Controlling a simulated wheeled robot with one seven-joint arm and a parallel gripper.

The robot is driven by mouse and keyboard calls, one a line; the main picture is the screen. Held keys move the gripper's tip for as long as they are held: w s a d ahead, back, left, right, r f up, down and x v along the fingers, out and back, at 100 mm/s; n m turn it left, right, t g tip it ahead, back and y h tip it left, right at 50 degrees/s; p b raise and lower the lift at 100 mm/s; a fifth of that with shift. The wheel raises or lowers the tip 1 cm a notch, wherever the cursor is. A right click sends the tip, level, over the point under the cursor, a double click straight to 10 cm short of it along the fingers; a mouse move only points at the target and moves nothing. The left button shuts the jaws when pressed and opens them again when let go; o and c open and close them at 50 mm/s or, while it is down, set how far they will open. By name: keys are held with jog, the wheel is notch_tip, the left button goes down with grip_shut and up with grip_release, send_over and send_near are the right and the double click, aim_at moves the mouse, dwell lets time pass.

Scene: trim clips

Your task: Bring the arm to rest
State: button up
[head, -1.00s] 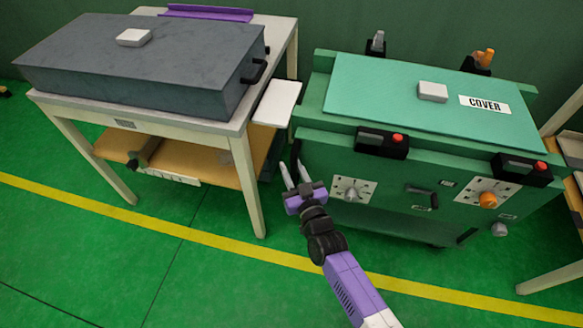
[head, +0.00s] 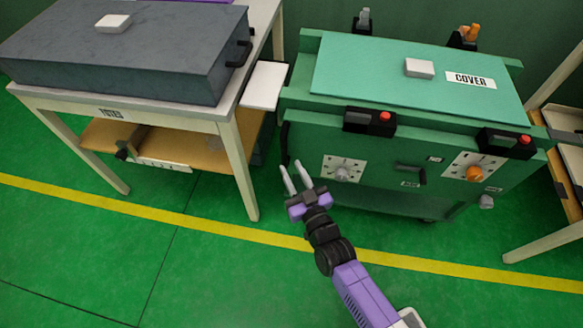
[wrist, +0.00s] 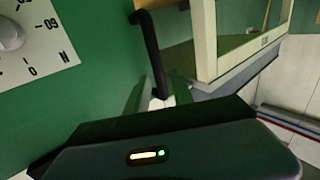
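My gripper (head: 294,178) is in the head view, in front of the lower left corner of the green cabinet (head: 380,150). Its two pale fingers stand apart with nothing between them. They point up and away from me. My purple and black arm reaches in from the bottom. In the wrist view the dark gripper body fills the bottom, and the fingers are mostly hidden behind it. A dial plate (wrist: 35,45) and a black handle (wrist: 150,50) on the green cabinet face show beyond it.
A cabinet lid marked COVER (head: 420,85) carries a white block (head: 419,68). A table (head: 232,120) with a grey box (head: 120,55) stands left. A white side shelf (head: 263,85) juts between them. Green floor (head: 220,290) in front is clear, crossed by a yellow line.

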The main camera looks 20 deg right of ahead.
dwell(0.4)
jog(key=s+r+g, duration=0.1)
jog(key=s+r, duration=0.4)
jog(key=s, duration=0.7)
jog(key=s+r+g, duration=0.1)
jog(key=s+r, duration=0.5)
jog(key=s, duration=0.6)
jog(key=s+r+g, duration=0.1)
jog(key=s+r, duration=0.4)
jog(key=s, duration=0.8)
notch_tip(320, 180, up, 13)
jog(key=w+p, duration=0.1)
jog(key=p, duration=1.1)
jog(key=shift+d+f+y, duration=0.15)
jog(key=shift+d+y, duration=0.15)
jog(key=shift+d, duration=0.1)
